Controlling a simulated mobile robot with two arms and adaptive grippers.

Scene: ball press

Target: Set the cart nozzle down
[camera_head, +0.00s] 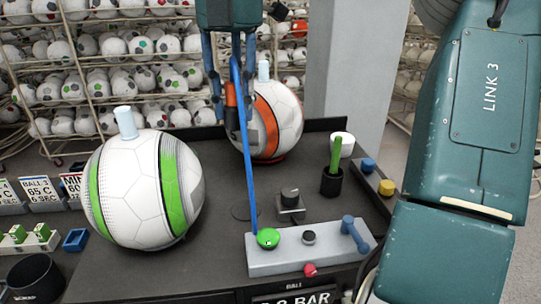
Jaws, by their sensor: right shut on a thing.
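My right gripper (233,108) hangs down at the top centre, its two fingers on either side of a small orange and black piece, which I take to be the nozzle (231,98). The nozzle is above the table, in front of the orange and white ball (277,122). A thin blue hose (246,175) passes by the nozzle and runs down to the grey control block (305,256) near the green button (268,238). My left gripper is out of view.
A white and green ball (143,190) with a pale plug on top stands at left. A black knob (290,197), a black cup (331,182) with a green stick and a white cup (342,144) stand at right. A blue lever (353,232) rises from the block.

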